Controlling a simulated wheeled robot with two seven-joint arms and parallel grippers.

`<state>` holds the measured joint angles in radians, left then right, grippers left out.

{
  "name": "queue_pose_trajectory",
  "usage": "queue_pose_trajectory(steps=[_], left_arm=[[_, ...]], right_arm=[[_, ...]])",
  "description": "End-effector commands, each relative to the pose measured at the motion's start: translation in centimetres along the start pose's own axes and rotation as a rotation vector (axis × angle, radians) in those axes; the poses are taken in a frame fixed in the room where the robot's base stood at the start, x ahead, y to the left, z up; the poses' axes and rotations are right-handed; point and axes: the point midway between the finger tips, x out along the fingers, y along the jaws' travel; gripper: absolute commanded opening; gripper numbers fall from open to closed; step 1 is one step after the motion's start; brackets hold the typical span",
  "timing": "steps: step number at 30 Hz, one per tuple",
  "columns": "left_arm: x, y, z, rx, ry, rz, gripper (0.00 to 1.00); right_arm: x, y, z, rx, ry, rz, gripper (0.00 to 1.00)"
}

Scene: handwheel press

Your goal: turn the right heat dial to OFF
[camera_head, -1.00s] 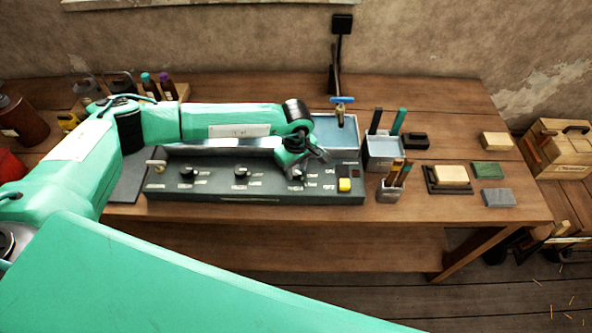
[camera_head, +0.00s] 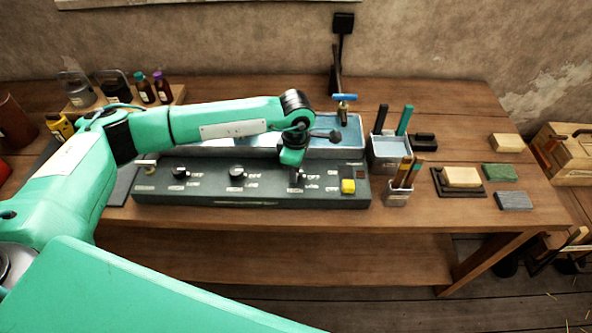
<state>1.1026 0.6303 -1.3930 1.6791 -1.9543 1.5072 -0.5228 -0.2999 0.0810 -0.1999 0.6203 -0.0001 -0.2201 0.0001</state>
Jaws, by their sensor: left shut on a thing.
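The dark control panel (camera_head: 250,192) lies along the front of the workbench. It carries a left dial (camera_head: 179,172), a middle dial (camera_head: 237,173) and the right heat dial (camera_head: 298,175). My left gripper (camera_head: 296,168) points down onto the right dial and is shut on it. The gripper hides much of the dial, so its pointer cannot be read. The small labels around the dials are too blurred to read for certain. My right gripper is not in view.
A yellow switch (camera_head: 348,187) sits right of the dial on the panel. A shallow tray (camera_head: 341,135) is behind it. A grey cup of tools (camera_head: 397,196) and a larger tool box (camera_head: 388,151) stand to the right. Bottles (camera_head: 161,88) stand at the back left.

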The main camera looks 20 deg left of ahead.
Motion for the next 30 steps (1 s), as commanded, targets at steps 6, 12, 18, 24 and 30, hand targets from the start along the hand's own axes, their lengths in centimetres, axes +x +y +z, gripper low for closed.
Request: queue_pose_trajectory(steps=[6,12,18,24,30], left_arm=[[-0.18,0.11,0.00,-0.014,-0.001,0.003,0.11],[-0.20,0.12,0.00,-0.014,-0.001,0.003,0.11],[-0.17,0.11,0.00,-0.014,-0.001,0.003,0.55],[-0.09,0.05,0.00,-0.013,0.000,0.001,0.55],[-1.05,0.12,0.02,-0.012,-0.001,0.004,0.55]], right_arm=[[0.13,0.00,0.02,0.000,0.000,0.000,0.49],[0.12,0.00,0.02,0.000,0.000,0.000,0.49],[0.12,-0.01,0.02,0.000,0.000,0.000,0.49],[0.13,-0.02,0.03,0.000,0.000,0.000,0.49],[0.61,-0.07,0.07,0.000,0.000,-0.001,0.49]])
